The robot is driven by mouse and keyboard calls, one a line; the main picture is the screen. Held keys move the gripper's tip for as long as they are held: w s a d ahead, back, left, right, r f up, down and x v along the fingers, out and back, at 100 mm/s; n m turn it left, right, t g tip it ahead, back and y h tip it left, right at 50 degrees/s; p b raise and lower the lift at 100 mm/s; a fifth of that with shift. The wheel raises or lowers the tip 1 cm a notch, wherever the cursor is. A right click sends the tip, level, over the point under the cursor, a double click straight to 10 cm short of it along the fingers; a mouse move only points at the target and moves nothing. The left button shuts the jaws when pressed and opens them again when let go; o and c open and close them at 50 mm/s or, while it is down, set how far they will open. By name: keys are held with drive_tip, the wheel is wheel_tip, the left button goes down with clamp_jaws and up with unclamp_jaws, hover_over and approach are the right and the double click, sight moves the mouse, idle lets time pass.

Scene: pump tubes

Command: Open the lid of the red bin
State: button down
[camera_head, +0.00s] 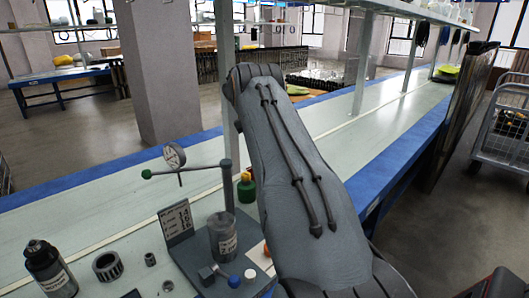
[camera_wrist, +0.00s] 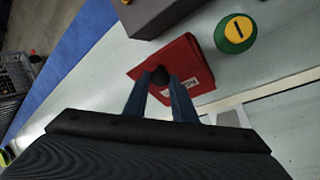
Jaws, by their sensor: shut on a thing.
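The red bin (camera_wrist: 190,59) shows in the wrist view on the pale bench top, with a small white label on its side. A round black knob (camera_wrist: 160,74) is on its lid. My gripper (camera_wrist: 158,83) is shut on this knob, with a blue finger on each side of it. The lid looks closed, though the fingers hide part of the near side.
A green container with a yellow cap (camera_wrist: 238,32) stands close right of the bin.

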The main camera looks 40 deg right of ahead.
idle(0.5)
drive_tip(key=c, duration=1.5)
unclamp_jaws()
drive_tip(key=shift+o, duration=0.2)
wheel_tip(320, 180, up, 10)
drive_tip(key=b, duration=0.1)
